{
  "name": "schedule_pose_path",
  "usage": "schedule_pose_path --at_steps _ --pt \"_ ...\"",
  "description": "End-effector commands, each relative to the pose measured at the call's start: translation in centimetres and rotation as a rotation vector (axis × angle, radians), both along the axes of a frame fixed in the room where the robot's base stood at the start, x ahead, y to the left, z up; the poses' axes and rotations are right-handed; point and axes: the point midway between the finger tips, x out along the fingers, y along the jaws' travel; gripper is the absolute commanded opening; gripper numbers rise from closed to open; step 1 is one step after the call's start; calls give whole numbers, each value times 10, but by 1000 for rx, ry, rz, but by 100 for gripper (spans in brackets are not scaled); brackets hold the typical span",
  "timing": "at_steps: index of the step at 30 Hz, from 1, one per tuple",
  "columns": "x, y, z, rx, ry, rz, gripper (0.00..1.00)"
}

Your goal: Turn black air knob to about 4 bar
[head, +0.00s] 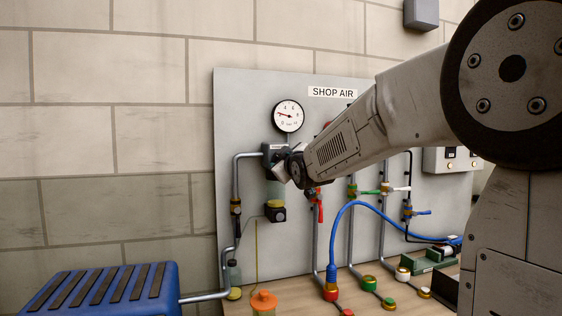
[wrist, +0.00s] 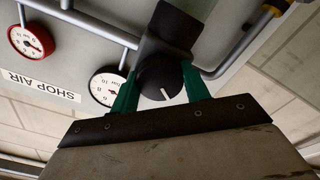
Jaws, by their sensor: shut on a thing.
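In the wrist view the black air knob (wrist: 158,74), with a white mark on its face, sits between the two green fingers of my gripper (wrist: 160,90). The fingers are shut on its sides. The mark points toward my palm in that picture. In the head view my gripper (head: 283,170) reaches the dark regulator body (head: 270,152) and hides the knob. The white, black-rimmed gauge (head: 288,116) stands just above; its red needle points left and slightly up, below the 4. The same gauge shows in the wrist view (wrist: 107,87), partly behind a finger.
A grey panel (head: 245,100) carries pipes and several valves, including a red-handled one (head: 319,210). A red-rimmed gauge (wrist: 30,40) shows in the wrist view. A blue hose (head: 375,207) and colored fittings lie right. A blue ribbed box (head: 110,288) stands lower left.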

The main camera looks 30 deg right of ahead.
Motion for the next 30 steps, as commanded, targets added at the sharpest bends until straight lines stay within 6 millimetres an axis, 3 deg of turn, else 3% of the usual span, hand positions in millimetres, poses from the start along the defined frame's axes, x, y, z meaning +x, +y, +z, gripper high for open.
schedule_pose_path --at_steps 8,30 --pt "0 0 -1 148 -29 2 23" --pt "0 -2 -1 793 -157 -1 23"
